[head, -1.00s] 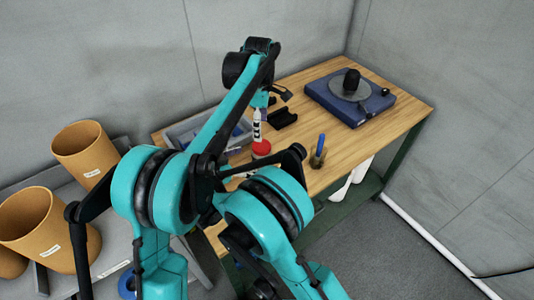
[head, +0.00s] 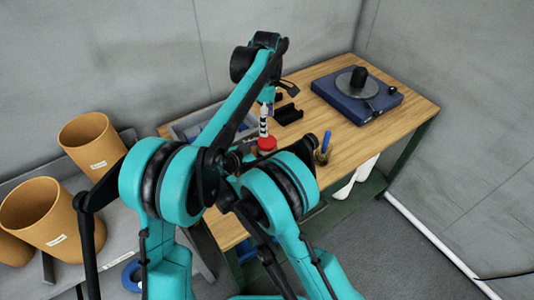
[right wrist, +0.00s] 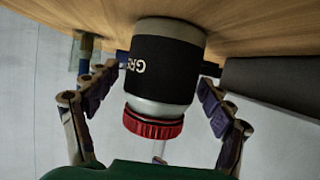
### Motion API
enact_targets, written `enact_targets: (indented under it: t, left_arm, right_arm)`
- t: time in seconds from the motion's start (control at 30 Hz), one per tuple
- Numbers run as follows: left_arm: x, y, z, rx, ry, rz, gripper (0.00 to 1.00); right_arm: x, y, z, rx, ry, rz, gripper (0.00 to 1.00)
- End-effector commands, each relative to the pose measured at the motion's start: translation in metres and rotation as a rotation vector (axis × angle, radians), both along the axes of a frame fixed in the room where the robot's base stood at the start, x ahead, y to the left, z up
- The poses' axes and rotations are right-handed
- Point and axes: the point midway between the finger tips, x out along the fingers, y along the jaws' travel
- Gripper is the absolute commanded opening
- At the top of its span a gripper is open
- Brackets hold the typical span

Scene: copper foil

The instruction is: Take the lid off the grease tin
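The grease tin (right wrist: 164,65) is white with a black label and shows upside down in the right wrist view, standing on the wooden bench. Its red lid (right wrist: 153,124) is on it and faces my right gripper. In the head view the red lid (head: 266,144) shows on the bench, while my arm hides most of the tin. My right gripper (right wrist: 155,95) is open, its fingers on either side of the tin with a gap on each side. In the head view my right gripper (head: 264,124) is just above the lid. My left gripper is out of view.
A blue box with a round plate (head: 330,84) stands at the back right of the bench (head: 385,128). A grey tray (head: 180,130) is behind my arm. Orange bins (head: 92,140) stand left.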

Motion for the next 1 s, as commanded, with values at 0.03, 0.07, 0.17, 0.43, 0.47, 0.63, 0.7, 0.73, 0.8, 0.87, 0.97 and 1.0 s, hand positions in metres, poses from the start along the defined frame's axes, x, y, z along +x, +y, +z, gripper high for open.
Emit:
enact_targets:
  t: [0.03, 0.07, 0.17, 0.43, 0.47, 0.63, 0.7, 0.73, 0.8, 0.87, 0.97, 1.0]
  left_arm:
    - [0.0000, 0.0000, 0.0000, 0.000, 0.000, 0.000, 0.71]
    - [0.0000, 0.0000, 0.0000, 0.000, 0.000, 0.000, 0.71]
    - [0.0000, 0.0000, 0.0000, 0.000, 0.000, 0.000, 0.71]
    - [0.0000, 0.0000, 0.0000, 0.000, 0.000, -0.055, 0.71]
    - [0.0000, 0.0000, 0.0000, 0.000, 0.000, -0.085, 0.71]
    - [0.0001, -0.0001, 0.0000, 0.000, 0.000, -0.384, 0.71]
    - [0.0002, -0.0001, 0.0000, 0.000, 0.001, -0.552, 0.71]
    - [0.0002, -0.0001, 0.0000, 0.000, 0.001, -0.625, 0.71]
    - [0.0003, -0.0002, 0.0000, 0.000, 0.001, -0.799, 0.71]
    - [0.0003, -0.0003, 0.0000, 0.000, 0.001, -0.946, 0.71]
    - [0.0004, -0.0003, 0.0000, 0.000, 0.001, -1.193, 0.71]
    - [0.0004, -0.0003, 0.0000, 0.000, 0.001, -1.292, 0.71]
  right_arm:
    - [-0.0001, 0.0001, 0.0000, 0.000, 0.000, 0.000, 0.63]
    - [-0.0001, 0.0001, 0.0001, 0.000, 0.000, 0.000, 0.55]
    - [-0.0001, 0.0001, 0.0001, 0.000, 0.000, 0.000, 0.29]
    - [-0.0003, 0.0000, -0.0001, 0.001, 0.001, 0.000, 0.00]
    - [-0.0003, 0.0000, -0.0001, 0.000, 0.001, -0.001, 0.00]
    - [-0.0004, 0.0000, -0.0002, 0.000, 0.001, -0.001, 0.00]
    - [-0.0005, 0.0000, -0.0003, 0.000, 0.001, -0.001, 0.00]
    - [-0.0005, 0.0000, -0.0003, 0.000, 0.001, -0.001, 0.00]
    - [-0.0005, 0.0000, -0.0004, 0.000, 0.001, -0.001, 0.00]
    - [-0.0005, 0.0000, -0.0004, 0.000, 0.001, -0.001, 0.00]
    - [-0.0005, 0.0000, -0.0004, 0.001, 0.002, -0.001, 0.00]
    - [-0.0006, 0.0000, -0.0005, 0.001, 0.002, -0.001, 0.00]
